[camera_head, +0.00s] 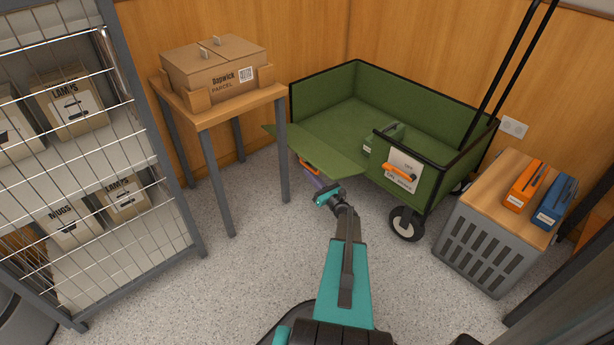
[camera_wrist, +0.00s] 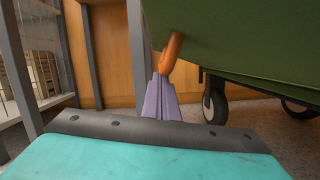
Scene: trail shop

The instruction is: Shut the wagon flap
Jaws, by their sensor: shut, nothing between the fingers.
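The green wagon (camera_head: 429,110) stands in the corner. Its flap (camera_head: 318,148) is open and juts out, roughly level, towards the table on the left. An orange handle (camera_head: 309,166) is at the flap's near edge. It also shows in the wrist view (camera_wrist: 172,50), hanging below the green flap underside (camera_wrist: 255,40). My gripper (camera_head: 315,178) is shut and empty, with its purple fingers (camera_wrist: 161,82) pointing up at the handle from below. The fingertips are very close to the handle; I cannot tell whether they touch it.
A wooden table (camera_head: 231,106) with a parcel (camera_head: 214,75) stands left of the flap, close to its far corner. A wire-fronted shelf (camera_head: 160,130) is at the far left. A grey crate (camera_head: 485,235) with orange and blue boxes stands at the right. The floor before the wagon is clear.

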